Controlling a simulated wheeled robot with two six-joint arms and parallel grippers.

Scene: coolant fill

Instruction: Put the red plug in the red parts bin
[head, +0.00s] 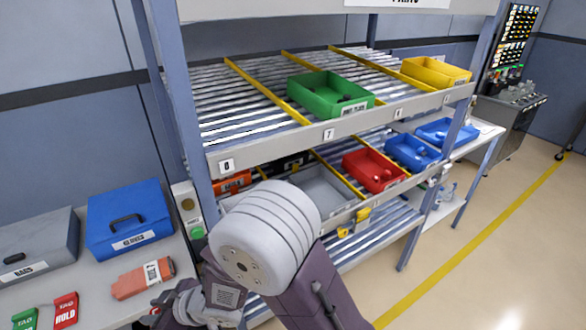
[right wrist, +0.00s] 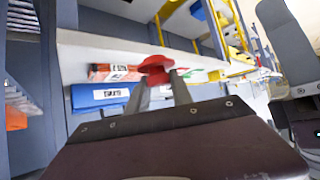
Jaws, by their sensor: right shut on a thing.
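The red parts bin (head: 362,172) sits on the lower rack shelf in the head view, between a grey bin and a blue bin, with red parts inside. My right gripper (head: 162,302) is low at the left, over the front of the side table and well away from the red bin. In the right wrist view its two fingers close at their tips (right wrist: 159,80) on a small red piece, the red plug (right wrist: 156,64). In the head view the plug is mostly hidden by the gripper. My left gripper is not in view.
A blue box (head: 128,215), a grey box (head: 38,250), an orange labelled pack (head: 130,284) and red and green tags (head: 65,309) lie on the table. Green (head: 325,92) and yellow (head: 432,72) bins stand on the upper shelf. A rack post stands between table and shelves.

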